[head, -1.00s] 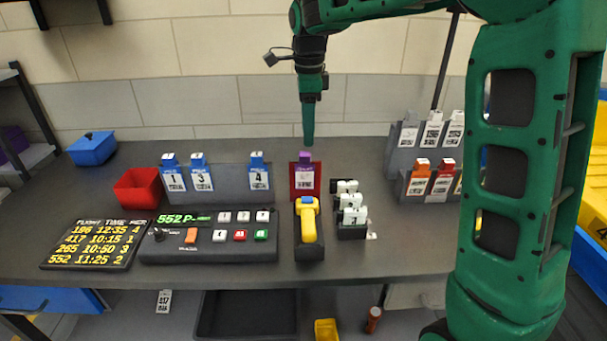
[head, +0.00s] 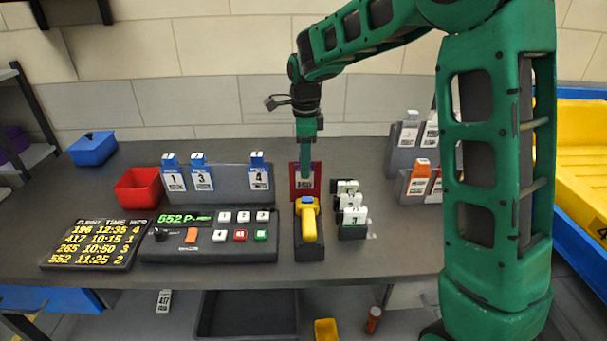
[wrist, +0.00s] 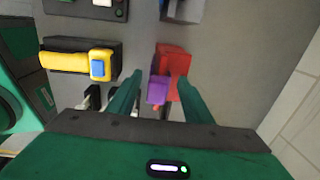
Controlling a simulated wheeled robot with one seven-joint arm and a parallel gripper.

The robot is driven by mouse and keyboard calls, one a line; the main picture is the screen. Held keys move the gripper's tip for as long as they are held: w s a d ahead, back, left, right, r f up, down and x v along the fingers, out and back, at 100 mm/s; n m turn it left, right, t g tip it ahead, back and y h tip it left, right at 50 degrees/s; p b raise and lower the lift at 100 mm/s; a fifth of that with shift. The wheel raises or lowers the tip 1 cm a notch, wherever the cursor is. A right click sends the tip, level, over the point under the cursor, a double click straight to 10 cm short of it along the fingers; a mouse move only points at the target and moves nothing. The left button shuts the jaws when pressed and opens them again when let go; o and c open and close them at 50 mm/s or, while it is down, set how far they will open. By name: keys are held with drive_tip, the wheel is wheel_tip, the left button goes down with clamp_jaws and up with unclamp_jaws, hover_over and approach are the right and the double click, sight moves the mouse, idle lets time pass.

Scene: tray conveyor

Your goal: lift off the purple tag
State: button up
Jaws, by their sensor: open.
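The purple tag (wrist: 157,90) stands in a red holder (head: 293,190) at the back of the bench; the holder also shows in the wrist view (wrist: 175,62). My gripper (head: 305,172) points down in front of the holder. In the wrist view my gripper (wrist: 160,78) is open, with one finger on each side of the tag and holder. I cannot tell whether either finger touches the tag.
A yellow scanner (head: 309,225) in a black cradle lies in front of the holder. White-topped tags (head: 351,205) stand close on its right. A grey rack (head: 225,184) with blue tags is to the left, and a control panel (head: 210,243) lies in front of it.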

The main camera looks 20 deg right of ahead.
drive_tip(key=shift+f, duration=0.15)
drive_tip(key=c, duration=1.2)
drive_tip(key=shift+o, duration=0.2)
drive_tip(key=shift+r, duration=0.4)
drive_tip(key=r, duration=0.6)
drive_tip(key=shift+s+a+r, duration=0.1)
drive_tip(key=shift+s, duration=0.15)
drive_tip(key=s+a, duration=0.3)
drive_tip(key=s, duration=1)
drive_tip(key=shift+s+a, duration=0.3)
drive_tip(key=shift+r, duration=0.1)
wheel_tip(320, 180, up, 6)
drive_tip(key=shift+r, duration=0.15)
